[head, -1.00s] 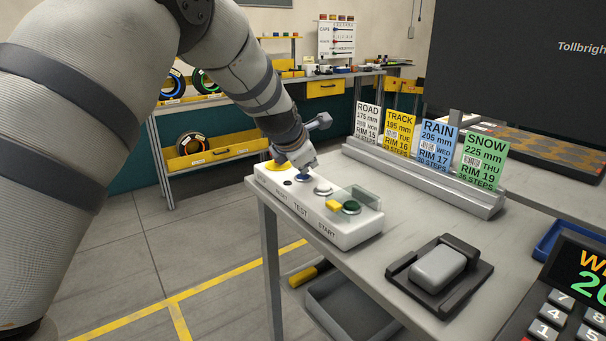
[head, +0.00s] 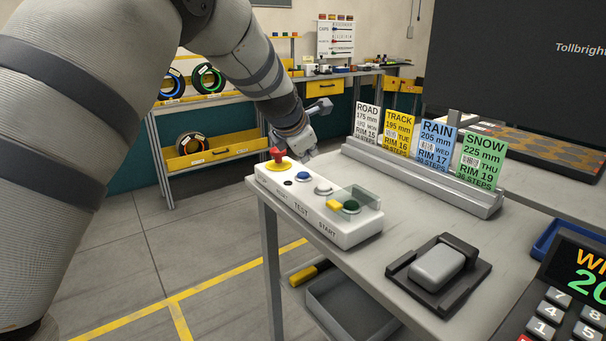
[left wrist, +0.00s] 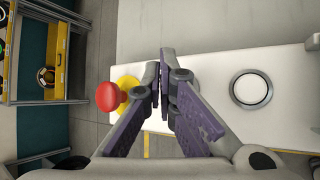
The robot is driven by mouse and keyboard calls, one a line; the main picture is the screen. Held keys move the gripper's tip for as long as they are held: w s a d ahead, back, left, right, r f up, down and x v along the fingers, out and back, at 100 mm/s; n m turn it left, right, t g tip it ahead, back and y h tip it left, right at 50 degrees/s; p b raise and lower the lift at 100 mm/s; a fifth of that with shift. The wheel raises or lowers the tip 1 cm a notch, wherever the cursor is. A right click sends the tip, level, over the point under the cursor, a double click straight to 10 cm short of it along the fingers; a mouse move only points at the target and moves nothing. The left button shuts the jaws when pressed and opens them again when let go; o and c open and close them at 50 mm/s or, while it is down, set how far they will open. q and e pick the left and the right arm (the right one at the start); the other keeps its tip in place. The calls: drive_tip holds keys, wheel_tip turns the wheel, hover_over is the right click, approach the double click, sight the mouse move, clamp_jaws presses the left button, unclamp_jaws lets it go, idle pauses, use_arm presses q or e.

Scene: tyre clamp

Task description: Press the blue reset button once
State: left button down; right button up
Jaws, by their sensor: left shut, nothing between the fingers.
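The blue button (head: 304,174) sits on the white control box (head: 340,231), between the red emergency button and a pale button. My left gripper (head: 311,152) is shut and empty. In the head view it appears just behind and above the blue button, with a visible gap between them. In the left wrist view my left gripper's fingers (left wrist: 165,80) cover the box between the red and white-capped buttons, and the blue button is hidden there. My right gripper is not in view.
The red mushroom button (head: 277,155) on its yellow base stands close to my left gripper; it also shows in the left wrist view (left wrist: 109,96). The pale button (head: 324,188) and a green button (head: 351,206) under a clear cover are further along. A card rack (head: 420,178) stands behind.

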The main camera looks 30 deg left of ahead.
sight(306, 174)
use_arm(q)
drive_tip(key=shift+r, duration=1.9)
